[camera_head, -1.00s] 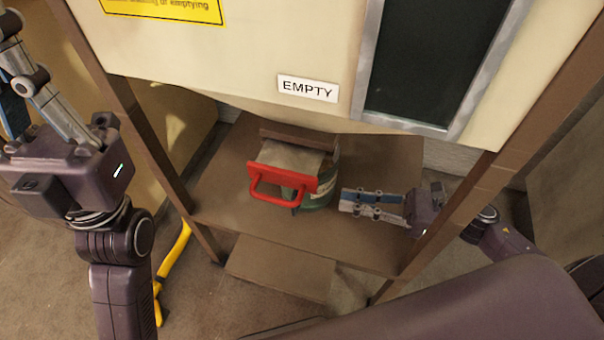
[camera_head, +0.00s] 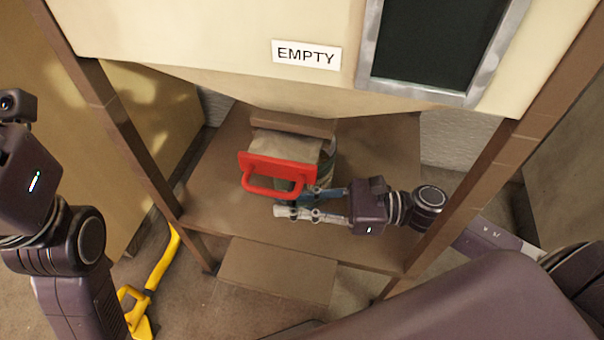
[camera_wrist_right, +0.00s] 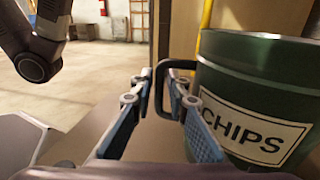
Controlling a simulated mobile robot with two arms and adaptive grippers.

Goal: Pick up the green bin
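The green bin (camera_wrist_right: 265,70) with a "CHIPS" label stands at the right of the right wrist view, a dark loop handle on its side. In the head view the bin (camera_head: 328,168) stands under the chute, largely hidden by the red-handled gate and my right gripper. My right gripper (camera_head: 293,201) is open at the bin's near right side. In the right wrist view the bin's handle (camera_wrist_right: 159,92) shows between the fingers (camera_wrist_right: 159,78), which do not look closed on it. My left arm is at the left edge of the head view; its fingers are out of frame.
The red gate handle (camera_head: 275,175) sticks out above the bin. The bin stands on a brown platform (camera_head: 215,190) between brown posts (camera_head: 130,140), with a hopper marked "EMPTY" (camera_head: 306,54) overhead. A yellow object (camera_head: 150,285) lies on the floor at the left.

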